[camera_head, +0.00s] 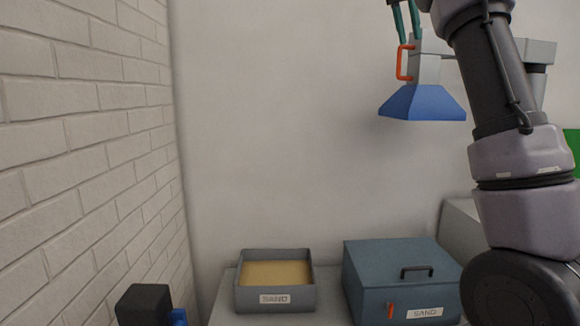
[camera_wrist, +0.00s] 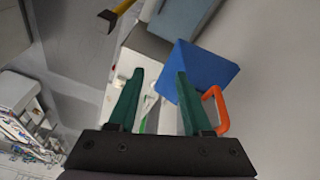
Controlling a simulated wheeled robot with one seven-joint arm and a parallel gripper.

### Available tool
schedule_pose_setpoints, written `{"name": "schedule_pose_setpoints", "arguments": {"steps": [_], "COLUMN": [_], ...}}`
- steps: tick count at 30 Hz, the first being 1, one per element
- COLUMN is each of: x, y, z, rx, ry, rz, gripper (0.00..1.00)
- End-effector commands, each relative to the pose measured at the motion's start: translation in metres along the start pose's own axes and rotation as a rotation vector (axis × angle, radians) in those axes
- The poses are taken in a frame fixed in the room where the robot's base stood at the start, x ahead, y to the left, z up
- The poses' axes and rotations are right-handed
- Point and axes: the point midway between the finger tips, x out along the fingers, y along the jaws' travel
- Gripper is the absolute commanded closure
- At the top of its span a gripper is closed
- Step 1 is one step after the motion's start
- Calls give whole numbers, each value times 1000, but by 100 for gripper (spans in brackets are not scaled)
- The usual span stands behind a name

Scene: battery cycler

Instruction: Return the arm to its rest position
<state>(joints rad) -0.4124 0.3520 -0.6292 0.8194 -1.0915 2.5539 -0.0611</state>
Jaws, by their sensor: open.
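My gripper (camera_head: 409,34) is at the top of the head view, its green fingers pointing down beside the grey upper part of a hood with a blue flared bottom (camera_head: 422,103). In the wrist view my gripper (camera_wrist: 160,72) has its two green fingers spread apart with nothing held between them. The blue hood (camera_wrist: 205,72) lies beyond the right finger there. Its orange handle (camera_head: 402,62) is close to the fingers; in the wrist view the handle (camera_wrist: 221,112) is just right of the right finger. Whether they touch is unclear.
An open tray of sand (camera_head: 275,306) and a lidded blue-grey box labelled SAND (camera_head: 400,285) stand low on a grey surface. A black block (camera_head: 144,304) is at lower left. A brick wall (camera_head: 85,150) bounds the left. A green panel (camera_head: 573,150) shows at far right.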

Motion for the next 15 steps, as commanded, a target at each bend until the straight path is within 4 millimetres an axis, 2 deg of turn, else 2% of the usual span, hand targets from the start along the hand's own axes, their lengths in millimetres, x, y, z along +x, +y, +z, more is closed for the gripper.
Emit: {"name": "schedule_pose_setpoints", "arguments": {"steps": [4, 8, 11, 15], "x": [16, 39, 60, 89], "y": [35, 70, 97, 126], "z": [-13, -13, 3, 44], "rx": [-106, -244, -366, -511], "ry": [-52, -95, -116, -109], "rz": [-32, -104, -195, -343], "gripper": [50, 50, 50, 50]}}
